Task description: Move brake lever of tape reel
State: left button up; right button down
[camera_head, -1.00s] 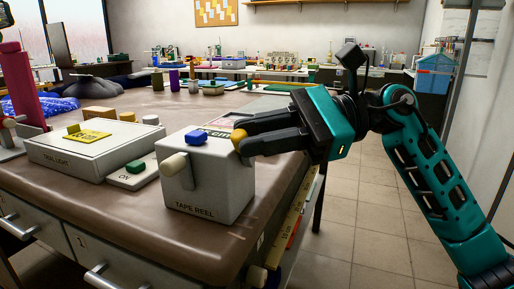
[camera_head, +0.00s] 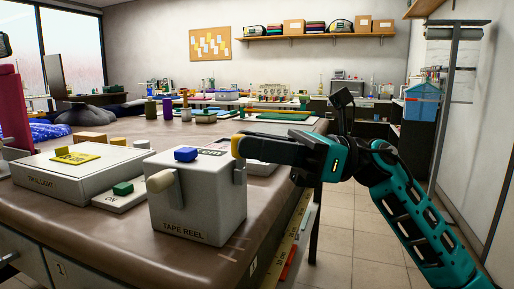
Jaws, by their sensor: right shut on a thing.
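The tape reel (camera_head: 205,218) is a pale grey box labelled TAPE REEL near the table's front right corner. My right gripper (camera_head: 246,147) comes in from the right and is shut on this knob. The fingers partly hide the knob. My left gripper is not in view.
The brown table (camera_head: 100,222) ends just right of the reel. Open tiled floor (camera_head: 350,235) lies beyond that edge.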

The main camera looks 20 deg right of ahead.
dwell(0.3)
jog(key=c, duration=1)
grip_release()
jog(key=shift+o, duration=0.2)
jog(key=v, duration=1.3)
jog(key=shift+a, duration=0.1)
